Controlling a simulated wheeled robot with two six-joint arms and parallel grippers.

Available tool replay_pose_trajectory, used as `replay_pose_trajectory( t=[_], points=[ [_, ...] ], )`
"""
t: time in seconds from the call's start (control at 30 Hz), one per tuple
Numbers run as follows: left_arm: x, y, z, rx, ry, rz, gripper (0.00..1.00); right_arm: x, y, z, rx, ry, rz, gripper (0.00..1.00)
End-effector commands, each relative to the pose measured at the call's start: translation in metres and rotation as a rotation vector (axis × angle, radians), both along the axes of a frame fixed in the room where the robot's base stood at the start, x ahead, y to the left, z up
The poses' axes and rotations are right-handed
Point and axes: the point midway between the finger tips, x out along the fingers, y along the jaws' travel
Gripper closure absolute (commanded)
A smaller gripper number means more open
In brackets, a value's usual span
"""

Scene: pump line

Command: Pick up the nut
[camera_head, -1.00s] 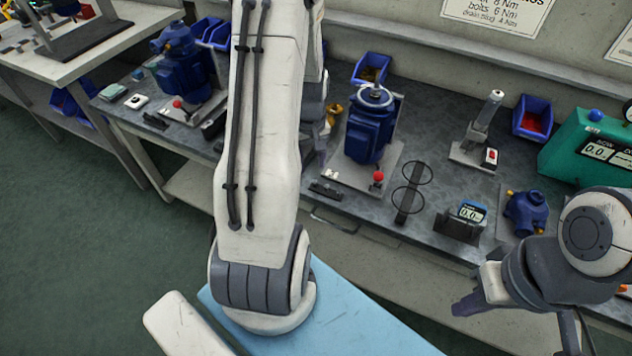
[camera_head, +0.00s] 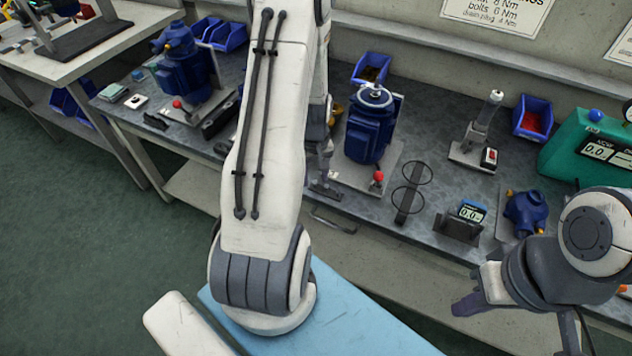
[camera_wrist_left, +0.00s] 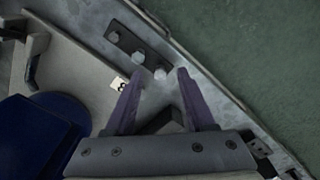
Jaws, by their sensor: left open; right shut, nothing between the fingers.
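In the left wrist view a dark strip (camera_wrist_left: 127,45) lies near the bench's front edge with small pale fasteners on it. The one at the strip's near end (camera_wrist_left: 160,73) appears between my fingertips; I cannot tell for sure which is the nut. My left gripper (camera_wrist_left: 160,76) is open, its two purple fingers pointing at that end; nothing is visibly held. In the head view my left gripper (camera_head: 325,182) is over the strip and hides most of it, partly behind my own arm. My right gripper (camera_head: 462,306) is shut and empty, in front of the bench.
A blue pump (camera_head: 369,135) with a red knob (camera_head: 377,177) stands just behind the strip. To the right are a ringed holder (camera_head: 408,203), a small display device (camera_head: 466,217) and another blue pump part (camera_head: 527,210). Blue bins (camera_head: 371,68) line the back.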

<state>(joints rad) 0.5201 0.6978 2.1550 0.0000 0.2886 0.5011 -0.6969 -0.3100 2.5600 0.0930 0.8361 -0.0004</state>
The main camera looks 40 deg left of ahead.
Motion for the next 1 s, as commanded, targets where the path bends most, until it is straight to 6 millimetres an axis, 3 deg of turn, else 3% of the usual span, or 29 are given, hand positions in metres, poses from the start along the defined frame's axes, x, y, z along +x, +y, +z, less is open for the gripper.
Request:
replay_pose_trajectory(
  t=[0.43,0.47,0.6,1.0],
  points=[
    [0.0001,0.0000,-0.0030,0.000,0.000,0.000,0.45,0.0001,0.0000,-0.0008,0.000,0.000,0.000,1.00],
    [0.0001,0.0000,-0.0030,0.000,0.000,0.000,0.49,0.0001,0.0000,-0.0008,0.000,0.000,0.000,1.00],
    [0.0001,0.0000,-0.0030,0.000,0.000,0.000,1.00,0.0001,0.0000,-0.0008,0.000,0.000,0.000,1.00],
    [0.0001,0.0000,0.0000,0.000,0.000,0.000,1.00,0.0000,0.0000,0.0003,0.000,0.000,0.000,1.00]
  ],
)
